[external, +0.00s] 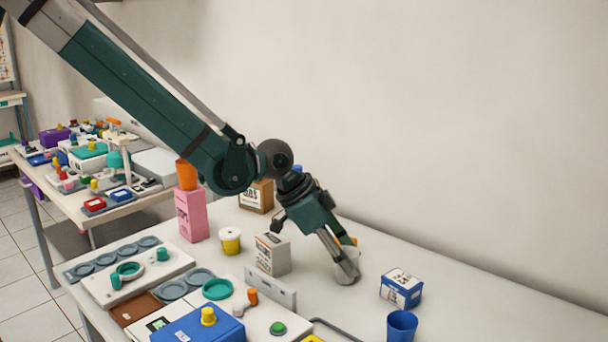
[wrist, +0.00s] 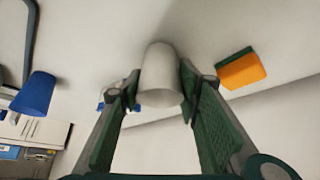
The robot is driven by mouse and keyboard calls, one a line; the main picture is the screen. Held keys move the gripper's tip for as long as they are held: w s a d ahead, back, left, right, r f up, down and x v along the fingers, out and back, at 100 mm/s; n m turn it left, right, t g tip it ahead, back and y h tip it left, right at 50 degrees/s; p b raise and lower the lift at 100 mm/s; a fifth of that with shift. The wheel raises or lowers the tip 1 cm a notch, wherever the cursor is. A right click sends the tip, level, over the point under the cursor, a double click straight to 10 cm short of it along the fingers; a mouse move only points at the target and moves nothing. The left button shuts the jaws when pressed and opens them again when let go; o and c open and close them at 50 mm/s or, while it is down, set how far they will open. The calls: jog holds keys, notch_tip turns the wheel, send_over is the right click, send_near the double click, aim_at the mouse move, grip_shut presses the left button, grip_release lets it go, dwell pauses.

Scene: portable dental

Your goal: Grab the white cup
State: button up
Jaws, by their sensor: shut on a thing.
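The white cup (external: 346,273) is at the tips of my gripper (external: 341,254) in the external view, over the right half of the table. In the wrist view the white cup (wrist: 161,78) sits between the two green-padded fingers of my gripper (wrist: 159,84). The fingers are shut on its sides. The cup looks slightly tilted in the external view. I cannot tell whether its base touches the table. The fingers hide part of its side.
A blue cup (external: 402,325) and a blue-and-white box (external: 401,288) stand to the right. A grey-white box (external: 273,254) stands just left of my gripper. An orange-and-green block (wrist: 241,70) lies near the wall. Trays and boxes crowd the table's left; its far right is clear.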

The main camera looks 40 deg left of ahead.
notch_tip(320, 180, up, 10)
jog(key=p, duration=0.2)
jog(key=shift+p, duration=0.3)
jog(key=shift+a, duration=0.1)
dwell(0.6)
